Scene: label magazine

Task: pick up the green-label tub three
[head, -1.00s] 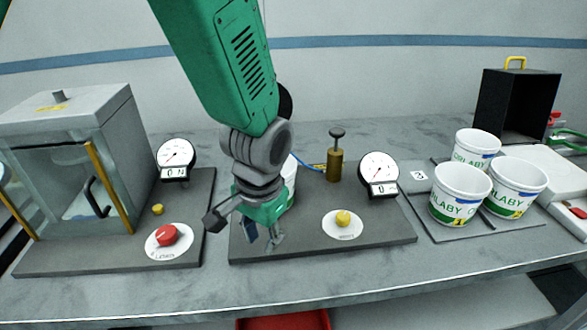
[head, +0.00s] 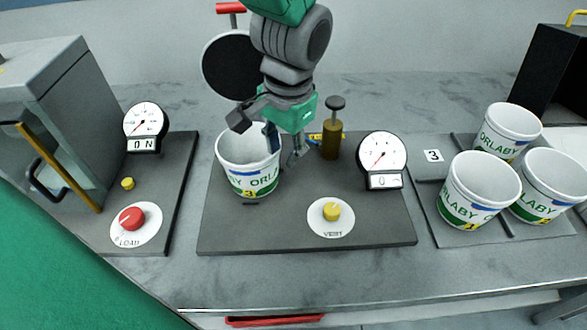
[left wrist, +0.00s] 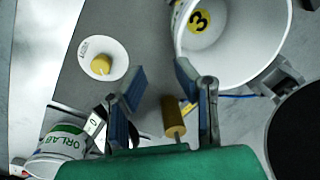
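Tub three (head: 248,172) is a white tub with a green band and a yellow 3 sticker. It stands upright on the middle dark plate (head: 330,225). In the left wrist view the tub (left wrist: 245,45) is at upper right, its 3 showing. My left gripper (head: 282,148) is at the tub's right rim in the head view, fingers apart with nothing between them. In the left wrist view the gripper (left wrist: 158,82) has one finger close to the rim; whether it touches, I cannot tell. My right gripper is not in view.
Three similar tubs, including tub one (head: 478,190), stand on a tray (head: 440,225) at right. A brass plunger (head: 332,138), a dial gauge (head: 382,155) and a yellow knob (head: 331,211) are right of the gripper. A black disc (head: 228,65) stands behind.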

